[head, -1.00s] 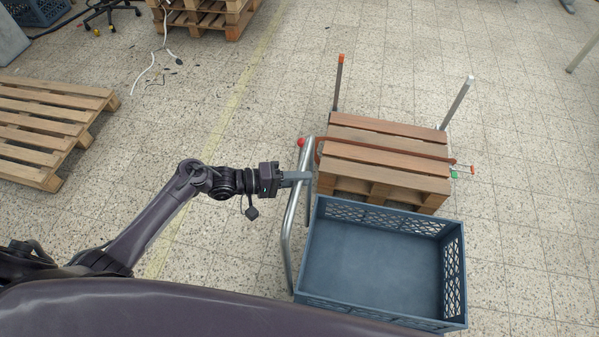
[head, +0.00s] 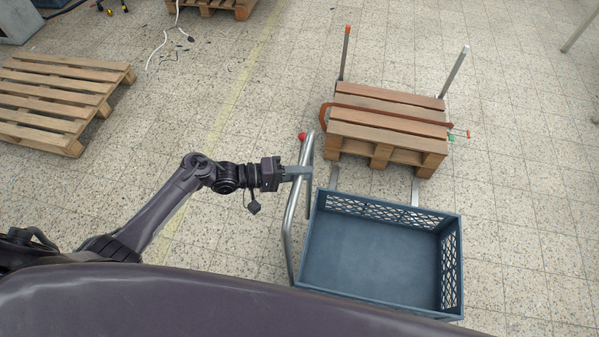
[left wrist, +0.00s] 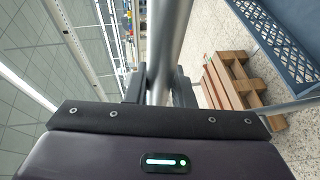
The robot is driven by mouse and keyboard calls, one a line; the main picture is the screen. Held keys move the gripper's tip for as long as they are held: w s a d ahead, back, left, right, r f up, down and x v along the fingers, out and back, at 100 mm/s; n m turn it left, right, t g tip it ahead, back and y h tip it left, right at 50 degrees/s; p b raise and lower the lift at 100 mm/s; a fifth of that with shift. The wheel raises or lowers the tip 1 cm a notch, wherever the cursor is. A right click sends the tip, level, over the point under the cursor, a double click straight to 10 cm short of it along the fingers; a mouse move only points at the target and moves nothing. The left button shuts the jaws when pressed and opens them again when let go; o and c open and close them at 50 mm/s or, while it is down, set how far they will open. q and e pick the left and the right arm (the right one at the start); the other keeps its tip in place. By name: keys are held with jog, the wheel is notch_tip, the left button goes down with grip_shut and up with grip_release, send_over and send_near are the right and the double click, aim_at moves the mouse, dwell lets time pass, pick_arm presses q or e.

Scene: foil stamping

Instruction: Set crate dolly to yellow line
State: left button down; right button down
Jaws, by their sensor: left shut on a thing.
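The crate dolly is a blue-grey open crate (head: 375,262) with a bent metal tube handle (head: 287,235) along its left side. The crate looks empty. My left gripper (head: 307,172) is shut on the upper part of that handle; in the left wrist view the tube (left wrist: 170,45) passes between its fingers (left wrist: 160,88). A faded yellow line (head: 227,112) runs along the floor to the left of the dolly, with a strip of tiles between them. My left arm reaches across this line. My right gripper is not in view.
A small wooden pallet stack (head: 385,125) with upright posts and a brown strap stands just beyond the crate. A larger pallet (head: 60,98) lies at the left. Cables (head: 165,38) lie on the floor beyond it. The tiles right of the crate are clear.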

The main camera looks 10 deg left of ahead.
pick_arm(q)
jog(key=shift+s+d+f, duration=0.1)
jog(key=shift+s+f, duration=0.1)
jog(key=shift+s, duration=0.05)
jog(key=c, duration=1.3)
grip_release()
jog(key=shift+s+r, duration=0.1)
jog(key=shift+o, duration=0.2)
jog(key=shift+a, duration=0.3)
jog(key=b+v, duration=0.1)
jog(key=v, duration=0.6)
jog(key=shift+r, duration=0.15)
jog(key=shift+s+a, duration=0.1)
